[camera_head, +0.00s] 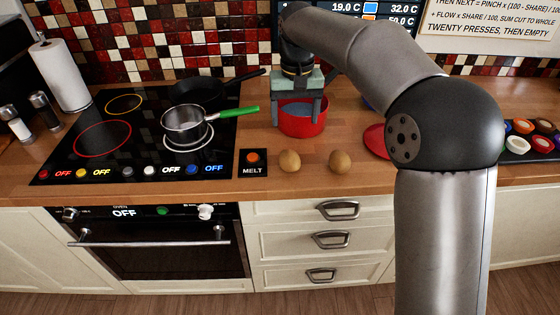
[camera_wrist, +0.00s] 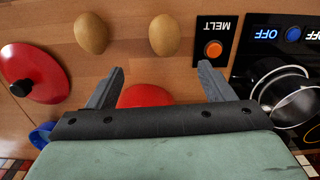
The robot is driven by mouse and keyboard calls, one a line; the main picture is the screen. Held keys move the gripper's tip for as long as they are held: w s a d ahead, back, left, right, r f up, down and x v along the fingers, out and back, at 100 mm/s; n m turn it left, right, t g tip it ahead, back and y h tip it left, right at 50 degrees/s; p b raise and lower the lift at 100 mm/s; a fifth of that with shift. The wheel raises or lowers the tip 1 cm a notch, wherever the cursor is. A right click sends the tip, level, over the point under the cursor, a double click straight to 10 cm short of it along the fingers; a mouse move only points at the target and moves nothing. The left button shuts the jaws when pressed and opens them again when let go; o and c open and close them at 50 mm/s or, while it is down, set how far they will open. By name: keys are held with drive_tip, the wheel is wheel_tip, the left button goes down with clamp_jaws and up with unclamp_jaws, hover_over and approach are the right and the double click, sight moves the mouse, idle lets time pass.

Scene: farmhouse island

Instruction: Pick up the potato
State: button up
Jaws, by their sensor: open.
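Two brown potatoes lie on the wooden counter near its front edge. The left potato (camera_head: 290,161) is beside the MELT button, and the right potato (camera_head: 340,161) lies a short way from it. Both show at the top of the wrist view, one near the button (camera_wrist: 164,35) and the other (camera_wrist: 91,33) farther left. My gripper (camera_head: 297,118) points down over a red pot (camera_head: 303,129), behind the potatoes. Its two fingers (camera_wrist: 160,68) are apart, with nothing between them.
The MELT button (camera_head: 253,160) is left of the potatoes. A stove (camera_head: 75,150) holds a saucepan (camera_head: 185,124) with a green handle and a dark frying pan (camera_head: 200,92). A red lid (camera_head: 374,140) lies right of the pot, partly behind my arm. Bare counter surrounds the potatoes.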

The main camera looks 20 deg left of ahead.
sight(290, 154)
wheel_tip(290, 154, down, 9)
drive_tip(key=shift+r, duration=0.1)
drive_tip(key=shift+s+a+f+p, duration=0.15)
drive_tip(key=shift+f+p, duration=0.1)
drive_tip(key=shift+f, duration=0.65)
drive_tip(key=shift+w+a+f+p, duration=0.1)
drive_tip(key=shift+f+p, duration=0.2)
drive_tip(key=shift+f, duration=0.65)
drive_tip(key=shift+s+a+f+p, duration=0.15)
drive_tip(key=shift+f+p, duration=0.1)
drive_tip(key=shift+f, duration=0.65)
drive_tip(key=c, duration=1.1)
